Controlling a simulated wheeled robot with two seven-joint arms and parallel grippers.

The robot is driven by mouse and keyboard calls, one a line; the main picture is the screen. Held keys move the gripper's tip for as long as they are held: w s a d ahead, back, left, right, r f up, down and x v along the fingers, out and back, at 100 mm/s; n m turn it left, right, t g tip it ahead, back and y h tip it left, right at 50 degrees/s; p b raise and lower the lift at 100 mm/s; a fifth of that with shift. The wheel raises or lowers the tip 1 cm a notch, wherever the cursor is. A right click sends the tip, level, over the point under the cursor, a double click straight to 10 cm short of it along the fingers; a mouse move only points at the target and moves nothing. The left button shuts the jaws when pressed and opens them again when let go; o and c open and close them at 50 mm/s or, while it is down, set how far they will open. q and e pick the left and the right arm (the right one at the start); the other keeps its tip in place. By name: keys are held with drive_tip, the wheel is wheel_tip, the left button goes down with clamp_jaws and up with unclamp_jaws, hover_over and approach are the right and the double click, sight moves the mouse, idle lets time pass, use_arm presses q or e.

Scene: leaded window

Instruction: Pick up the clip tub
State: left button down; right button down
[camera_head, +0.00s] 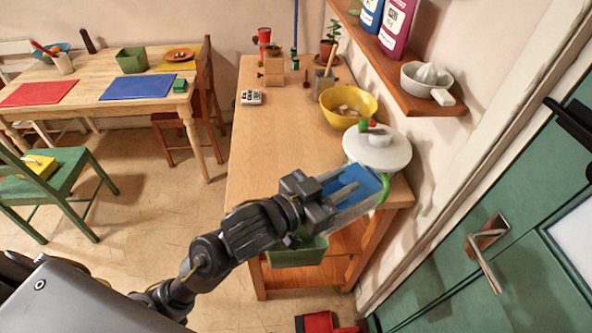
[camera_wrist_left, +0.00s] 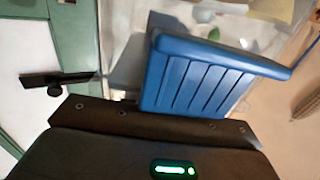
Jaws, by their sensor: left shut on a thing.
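My left gripper (camera_head: 352,192) comes in over the bench's near edge and is shut on this tub. Whether the tub touches the bench top is hidden. My right gripper is not in view.
A green bin (camera_head: 298,253) sits below the bench's front edge. A wall shelf (camera_head: 400,80) overhangs the right side. The bench (camera_head: 270,150) is clear in its left middle.

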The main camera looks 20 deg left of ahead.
sight(376, 199)
use_arm(q)
drive_tip(key=shift+s+d+r+m+g+h, duration=0.2)
drive_tip(key=shift+d+m+g+h, duration=0.15)
drive_tip(key=shift+d, duration=0.3)
drive_tip(key=shift+s+d+r+m+g+h, duration=0.1)
drive_tip(key=shift+d+r+m+g+h, duration=0.15)
drive_tip(key=shift+d+h, duration=0.3)
drive_tip(key=shift+w+d+f+m+g+h, duration=0.65)
drive_tip(key=shift+w+d+f+m+g, duration=0.1)
drive_tip(key=shift+d+f+g, duration=0.15)
drive_tip(key=shift+w+d+f+m+g+h, duration=0.65)
drive_tip(key=shift+f+g, duration=0.2)
drive_tip(key=shift+f, duration=0.15)
drive_tip(key=shift+w+d+f+m+g+h, duration=0.6)
drive_tip(key=shift+w+d+f+m+g, duration=0.25)
drive_tip(key=shift+f, duration=0.1)
drive_tip(key=shift+s+a+m+g+h, duration=0.15)
drive_tip(key=shift+a+m+g+h, duration=0.25)
drive_tip(key=shift+a+m+g, duration=0.6)
drive_tip(key=shift+s+a+m+g+h, duration=0.15)
drive_tip(key=shift+a+m+g+h, duration=0.4)
drive_tip(key=shift+g, duration=0.75)
drive_tip(key=shift+s+a+m+g, duration=0.15)
drive_tip(key=shift+m+g, duration=0.2)
drive_tip(key=shift+g, duration=0.2)
drive_tip(key=shift+s+a+m+g, duration=0.1)
drive_tip(key=shift+m+g, duration=0.25)
drive_tip(key=shift+g, duration=0.2)
